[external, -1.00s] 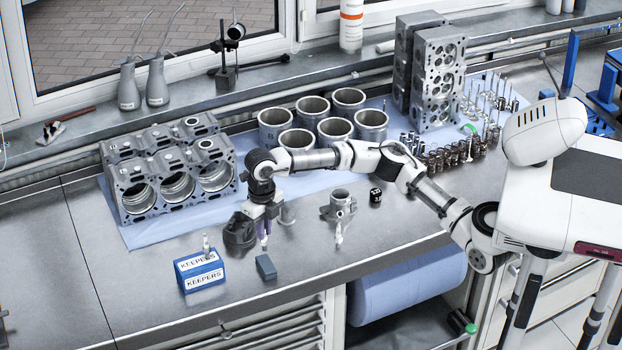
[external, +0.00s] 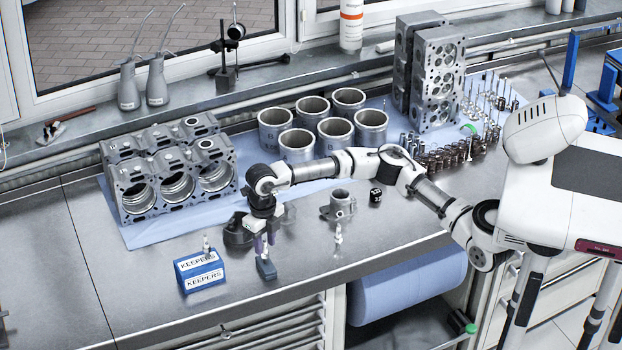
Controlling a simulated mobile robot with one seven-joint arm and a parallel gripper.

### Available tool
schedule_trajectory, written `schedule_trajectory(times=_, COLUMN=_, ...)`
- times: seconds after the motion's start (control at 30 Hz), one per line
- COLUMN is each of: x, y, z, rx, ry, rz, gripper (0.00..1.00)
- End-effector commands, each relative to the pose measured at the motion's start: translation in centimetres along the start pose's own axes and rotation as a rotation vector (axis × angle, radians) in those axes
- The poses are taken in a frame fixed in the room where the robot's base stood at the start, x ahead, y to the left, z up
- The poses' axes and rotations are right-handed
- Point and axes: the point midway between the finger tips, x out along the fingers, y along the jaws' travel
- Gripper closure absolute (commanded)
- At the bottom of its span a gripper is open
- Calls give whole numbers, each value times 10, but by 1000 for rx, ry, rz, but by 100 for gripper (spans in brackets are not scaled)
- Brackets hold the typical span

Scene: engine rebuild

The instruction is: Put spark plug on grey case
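A small blue-grey block (external: 267,270), likely the grey case, lies near the bench's front edge. My gripper (external: 265,254) points down right at its far end; I cannot tell whether they touch, or whether anything is between the fingers. A small white and metal piece that looks like a spark plug (external: 338,240) stands upright on the bench to the right. A similar piece (external: 206,246) stands at the blue KEEPERS box (external: 201,273), left of my gripper.
A metal housing (external: 341,205) and a small black cube (external: 375,195) stand to the right. An engine block (external: 170,170) and several cylinders (external: 297,143) stand farther back.

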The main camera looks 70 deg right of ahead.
Motion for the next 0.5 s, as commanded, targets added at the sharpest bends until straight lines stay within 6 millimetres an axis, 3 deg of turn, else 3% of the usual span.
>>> schedule_trajectory(times=0.3, x=-7, y=0, z=0, rx=0, ry=-1, rz=0, gripper=66)
schedule_trajectory(times=0.5, x=-41, y=1, z=1, rx=2, ry=-5, rz=2, gripper=66)
